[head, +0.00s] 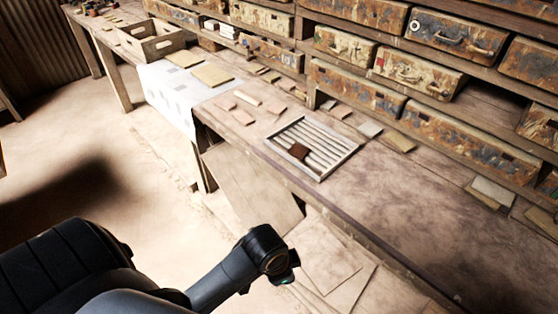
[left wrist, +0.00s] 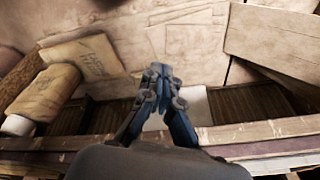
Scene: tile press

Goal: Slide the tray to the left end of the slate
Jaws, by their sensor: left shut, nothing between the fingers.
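The tray (head: 346,157) is a pale, shallow frame with several slats, lying flat on the workbench near its front edge. A dark brown block (head: 298,151) sits on its slats. I cannot pick out a separate slate; the tray rests on the brown bench top (head: 385,190). My left arm reaches in from the lower left in the head view and ends in front of the bench, apart from the tray. My left gripper (left wrist: 160,72) is shut and empty in the left wrist view. My right gripper is out of view.
Small tiles (head: 242,117) lie left of the tray, and others lie behind it. A pale printed sheet (head: 170,92) hangs over the bench edge, with a wooden crate (head: 152,40) beyond. Drawers (head: 357,87) line the back.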

